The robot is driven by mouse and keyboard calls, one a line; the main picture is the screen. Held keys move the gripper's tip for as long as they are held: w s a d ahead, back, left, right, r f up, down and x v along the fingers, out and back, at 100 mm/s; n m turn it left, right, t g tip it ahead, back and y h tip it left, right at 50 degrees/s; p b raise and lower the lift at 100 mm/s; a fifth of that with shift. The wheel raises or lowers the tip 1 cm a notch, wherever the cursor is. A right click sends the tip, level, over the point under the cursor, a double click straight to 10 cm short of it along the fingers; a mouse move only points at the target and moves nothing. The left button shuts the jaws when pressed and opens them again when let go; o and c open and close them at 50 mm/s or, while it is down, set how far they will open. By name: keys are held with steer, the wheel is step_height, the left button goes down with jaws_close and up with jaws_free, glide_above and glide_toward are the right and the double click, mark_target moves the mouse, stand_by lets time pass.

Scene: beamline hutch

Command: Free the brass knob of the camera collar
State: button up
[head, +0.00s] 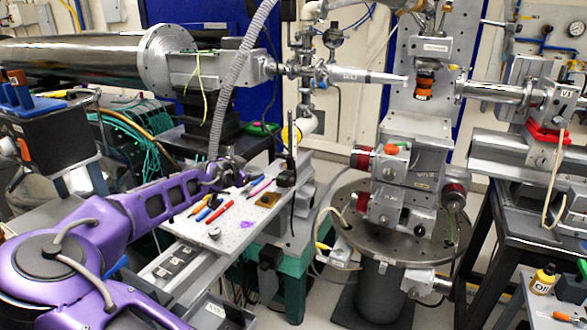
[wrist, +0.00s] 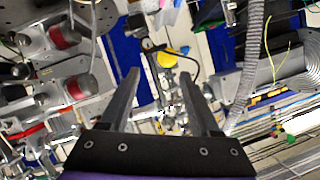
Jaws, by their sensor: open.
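My gripper (wrist: 158,74) is open in the wrist view. Its two dark fingers are apart, with nothing held between them. In the head view my purple arm reaches from the lower left to the edge of the breadboard, and the fingers are too small to make out there. I cannot pick out the brass knob or the camera collar with certainty in either view. A dark cylinder with orange bands (head: 424,86) hangs in front of the upright metal plate (head: 432,48), well to the right of my arm. No knob can be told on it at this size.
A grey breadboard (head: 240,238) carries pens and small tools beside my arm. A corrugated hose (head: 232,85) hangs close by and shows in the wrist view (wrist: 254,60). A round-based sample stage (head: 375,236) stands right of centre. A yellow disc (wrist: 166,59) lies beyond my fingertips.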

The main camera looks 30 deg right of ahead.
steer(key=d+f, duration=0.2)
steer(key=d, duration=0.1)
glide_toward(282, 167)
steer(key=shift+h, duration=0.3)
steer(key=b+x, duration=0.1)
steer(key=x, duration=0.7)
steer(key=shift+w+f, duration=0.1)
steer(key=shift+w, duration=0.15)
jaws_close()
